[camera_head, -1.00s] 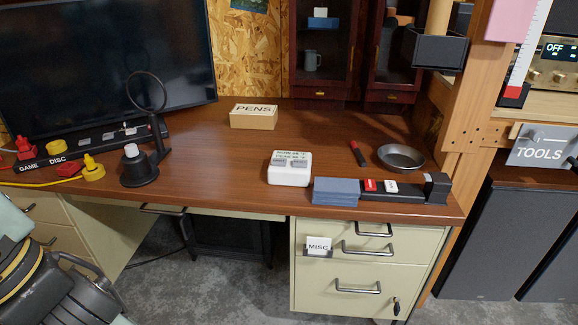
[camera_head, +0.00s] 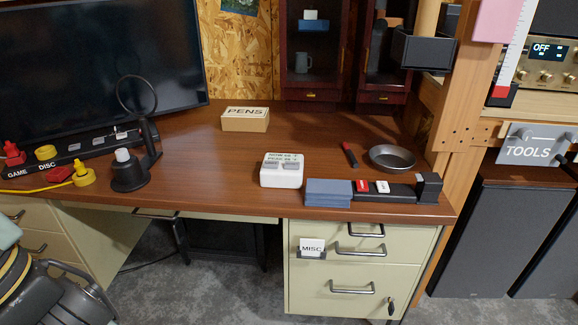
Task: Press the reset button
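No button with a readable "reset" label shows. A small white box (camera_head: 282,178) with two lines of green text and two grey buttons on top sits near the desk's front edge; the text is too small to read surely. To its right, a black strip (camera_head: 398,191) carries a red switch (camera_head: 362,186) and a white switch (camera_head: 383,187); their small marks are unreadable. On the left, a black round base (camera_head: 129,175) has a white knob on top. My gripper is not in view.
The brown desk (camera_head: 210,160) is clear in its middle. A PENS box (camera_head: 245,120), metal bowl (camera_head: 392,158), red-and-black marker (camera_head: 349,154) and blue block (camera_head: 328,193) lie on it. A monitor (camera_head: 90,60) stands left; MISC drawers (camera_head: 355,260) are below. Grey machinery (camera_head: 60,295) fills the lower left corner.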

